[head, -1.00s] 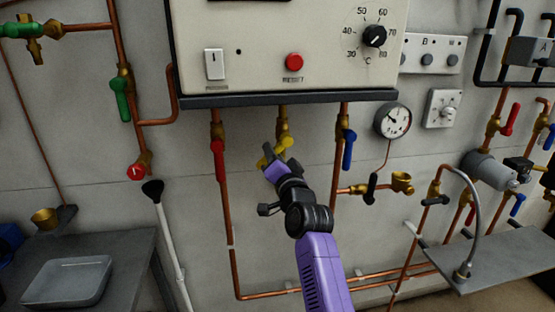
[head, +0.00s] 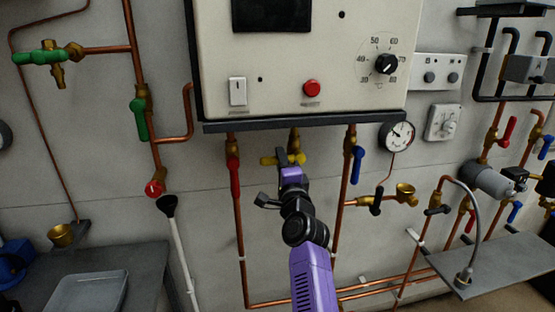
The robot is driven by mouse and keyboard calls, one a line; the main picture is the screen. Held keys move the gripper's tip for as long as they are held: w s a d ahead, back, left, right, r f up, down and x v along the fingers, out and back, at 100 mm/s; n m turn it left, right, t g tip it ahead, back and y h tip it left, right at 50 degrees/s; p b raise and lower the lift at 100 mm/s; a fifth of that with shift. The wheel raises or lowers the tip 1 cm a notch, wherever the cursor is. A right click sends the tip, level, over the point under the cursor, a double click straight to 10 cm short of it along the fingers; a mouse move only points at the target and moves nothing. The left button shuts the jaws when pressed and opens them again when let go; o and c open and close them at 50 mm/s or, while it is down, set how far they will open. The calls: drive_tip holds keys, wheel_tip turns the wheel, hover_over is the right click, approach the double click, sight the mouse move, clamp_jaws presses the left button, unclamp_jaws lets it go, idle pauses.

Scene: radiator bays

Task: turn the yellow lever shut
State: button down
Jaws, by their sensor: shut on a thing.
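The yellow lever (head: 268,160) sits on a brass valve (head: 294,142) under the middle of the white boiler box, on a short copper pipe. The lever lies roughly level, across the pipe, with yellow showing on both sides of my gripper's tip. My gripper (head: 290,168), purple and black, reaches up from below and is shut on the yellow lever. Its fingers are small in the head view and partly hide the lever and the pipe below it.
A red lever (head: 234,178) hangs down on the pipe to the left, and a blue lever (head: 357,165) hangs on the pipe to the right. A round gauge (head: 399,136) is further right. The boiler box (head: 290,75) overhangs above.

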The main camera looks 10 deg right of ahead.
drive_tip(key=shift+d+r+m, duration=0.1)
drive_tip(key=shift+r+m, duration=0.05)
drive_tip(key=shift+m, duration=0.15)
drive_tip(key=c, duration=1.3)
unclamp_jaws()
drive_tip(key=shift+o, duration=0.2)
drive_tip(key=shift+s, duration=0.45)
drive_tip(key=s+f, duration=0.1)
drive_tip(key=s, duration=0.5)
drive_tip(key=shift+s+f, duration=0.3)
drive_tip(key=shift+s, duration=0.05)
